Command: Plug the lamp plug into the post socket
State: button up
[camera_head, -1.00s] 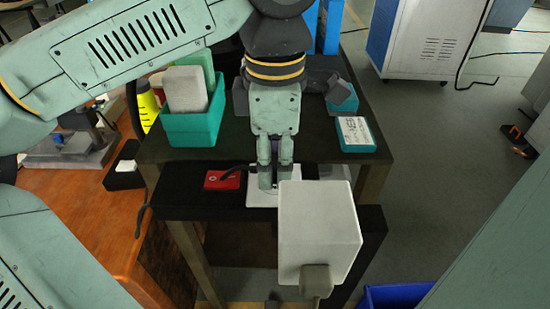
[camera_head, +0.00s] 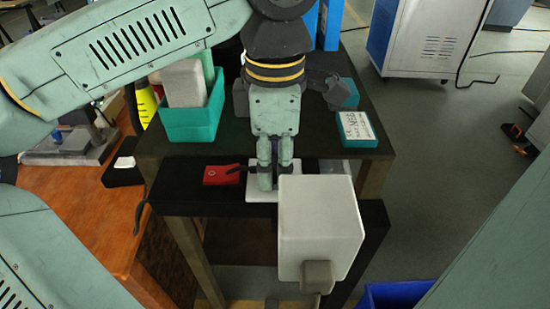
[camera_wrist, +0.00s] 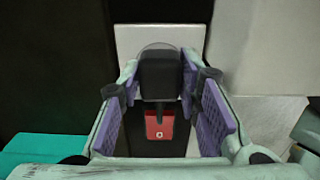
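The black lamp plug (camera_wrist: 160,76) sits between my two fingertips in the wrist view. Its dark cord runs towards a red block (camera_wrist: 159,126). My gripper (camera_head: 275,180) points down over a white plate (camera_head: 256,194), and the fingers appear closed on the plug's sides. The plate, which looks like the post socket, also shows behind the plug in the wrist view (camera_wrist: 128,42). A round, pale rim shows around the plug's far end. The plug hides the contact, so I cannot tell whether it is seated. The fingers mostly hide the plug in the head view.
A large white box (camera_head: 318,225) stands close to the right front of my gripper. The red block (camera_head: 221,175) lies to the left on the black beam. A teal bin (camera_head: 190,130) and a teal labelled box (camera_head: 357,130) stand on the dark table behind.

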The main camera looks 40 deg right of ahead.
jog(key=o, duration=0.5)
jog(key=shift+c, duration=0.2)
notch_tip(320, 180, up, 12)
dwell(0.6)
jog(key=shift+d, duration=0.1)
